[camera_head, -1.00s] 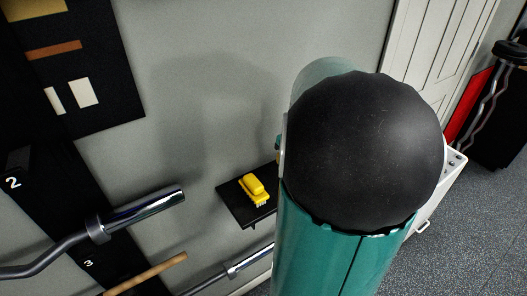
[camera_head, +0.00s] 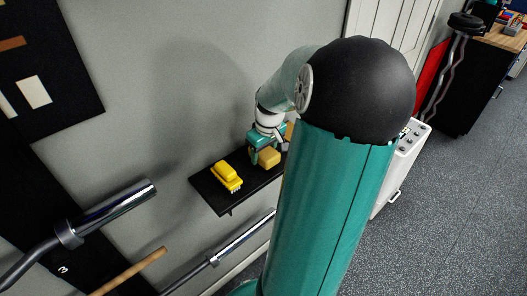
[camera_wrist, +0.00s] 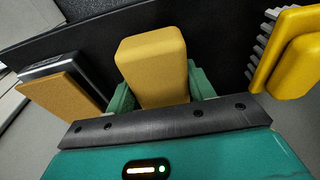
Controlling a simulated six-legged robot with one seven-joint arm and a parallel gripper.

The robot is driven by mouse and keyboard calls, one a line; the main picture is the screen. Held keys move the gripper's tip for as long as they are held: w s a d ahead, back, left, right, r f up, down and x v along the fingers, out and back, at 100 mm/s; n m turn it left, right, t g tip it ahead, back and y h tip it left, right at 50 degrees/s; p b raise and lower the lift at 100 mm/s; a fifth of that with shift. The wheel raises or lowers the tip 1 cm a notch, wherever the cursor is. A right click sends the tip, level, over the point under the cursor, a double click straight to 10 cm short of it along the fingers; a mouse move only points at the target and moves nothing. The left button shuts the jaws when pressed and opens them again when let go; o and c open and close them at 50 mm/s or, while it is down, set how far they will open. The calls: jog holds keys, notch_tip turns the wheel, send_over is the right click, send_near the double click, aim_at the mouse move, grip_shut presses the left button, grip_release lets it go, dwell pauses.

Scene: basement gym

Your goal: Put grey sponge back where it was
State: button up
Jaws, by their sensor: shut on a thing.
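My gripper (camera_head: 264,152) is over the dark wall shelf (camera_head: 209,193), shut on a plain yellow-tan block (camera_wrist: 152,62). The block also shows at the fingers in the head view (camera_head: 269,158); I cannot tell whether it touches the shelf. No plain grey sponge shows. A tan block with a grey layer (camera_wrist: 60,92) lies to the left of my gripper in the wrist view, apart from the held block. Part of my gripper is hidden by my arm in the head view.
Metal bars (camera_head: 112,205) jut out at lower left. A white cabinet (camera_head: 402,160) stands beyond my arm.

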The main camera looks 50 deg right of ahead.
aim_at(270, 152)
jog(key=shift+f, duration=0.55)
jog(key=o, duration=1.3)
jog(key=shift+s+f, duration=0.1)
jog(key=shift+c, duration=0.2)
jog(key=shift+a, duration=0.15)
jog(key=shift+w, duration=0.2)
notch_tip(270, 152, up, 15)
jog(key=s, duration=0.2)
jog(key=shift+s+d+f, duration=0.15)
jog(key=shift+s+d, duration=0.05)
jog(key=shift+d, duration=0.1)
